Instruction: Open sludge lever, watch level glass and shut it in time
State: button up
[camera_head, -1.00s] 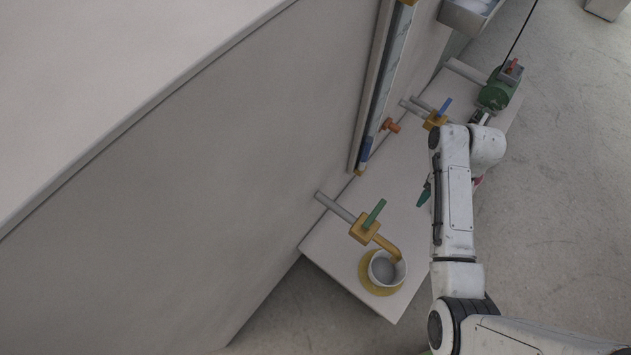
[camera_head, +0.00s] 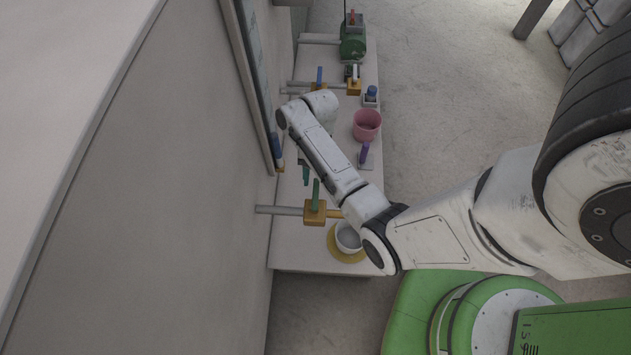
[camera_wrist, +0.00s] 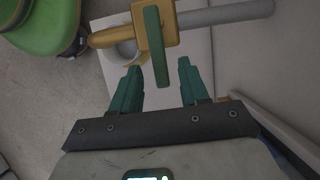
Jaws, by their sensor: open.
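A brass valve (camera_head: 315,213) with a green lever (camera_head: 316,193) sits on a grey pipe from the wall. The lever lies across the pipe. A white cup (camera_head: 348,237) stands on a yellow saucer under the spout. My gripper (camera_wrist: 160,68) is open, with green fingers. In the wrist view the green lever (camera_wrist: 156,45) reaches toward the gap between the fingertips; I cannot tell if they touch. The tall level glass (camera_head: 251,60) is on the wall, with blue at its lower end (camera_head: 276,146). My arm hides part of the bench.
On the bench (camera_head: 300,258) are a pink pot (camera_head: 366,125), a purple-handled item (camera_head: 364,153), another valve with a blue lever (camera_head: 319,78), a white-lever valve (camera_head: 354,84) and a green motor (camera_head: 353,40). The wall bounds the left.

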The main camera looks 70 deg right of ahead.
jog(key=shift+x, duration=1.1)
grip_shut()
